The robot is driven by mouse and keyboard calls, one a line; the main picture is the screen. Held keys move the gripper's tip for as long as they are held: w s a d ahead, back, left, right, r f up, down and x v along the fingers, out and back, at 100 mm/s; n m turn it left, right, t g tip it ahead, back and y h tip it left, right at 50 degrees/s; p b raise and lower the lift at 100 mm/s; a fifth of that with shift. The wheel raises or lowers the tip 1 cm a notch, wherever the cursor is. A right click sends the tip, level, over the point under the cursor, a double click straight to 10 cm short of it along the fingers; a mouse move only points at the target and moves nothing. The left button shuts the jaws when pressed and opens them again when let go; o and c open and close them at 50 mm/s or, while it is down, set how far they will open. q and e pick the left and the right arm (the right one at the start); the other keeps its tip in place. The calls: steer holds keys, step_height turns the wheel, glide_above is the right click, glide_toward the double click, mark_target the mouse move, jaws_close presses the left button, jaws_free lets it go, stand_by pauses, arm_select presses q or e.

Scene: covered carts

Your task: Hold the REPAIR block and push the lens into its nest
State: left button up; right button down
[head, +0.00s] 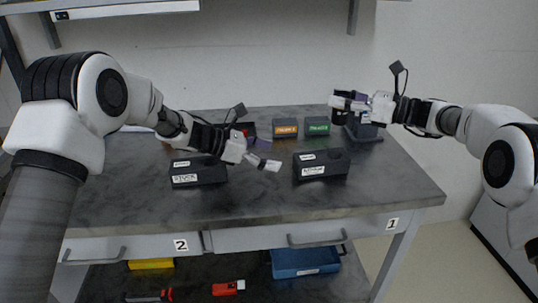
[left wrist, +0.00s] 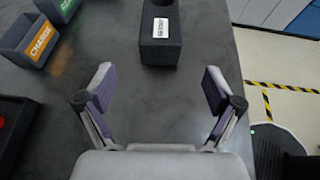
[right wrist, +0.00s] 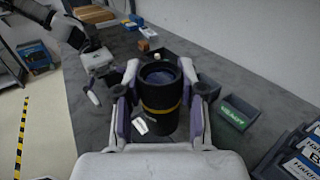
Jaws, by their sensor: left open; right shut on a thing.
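The dark block (head: 322,168) with white labels stands on the grey table right of centre; I cannot read its label surely. In the left wrist view the block (left wrist: 160,50) shows a round recess in its top, partly cut by the frame. My left gripper (head: 268,163) is open and empty, just left of the block and apart from it; its fingers also show in the left wrist view (left wrist: 157,90). My right gripper (right wrist: 160,95) is shut on the lens (right wrist: 160,100), a black cylinder with a yellow band. It holds the lens above the table, behind and right of the block.
Another labelled dark block (head: 198,173) stands at left. Bins with an orange label (head: 285,129) and a green label (head: 317,126) stand at the back. A rack with labelled cards (right wrist: 300,155) is near my right gripper. A blue bin (head: 305,262) sits on the lower shelf.

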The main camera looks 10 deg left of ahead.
mark_target(310, 163)
arm_select(q)
steer(key=x, duration=1.2)
steer(key=c, duration=1.2)
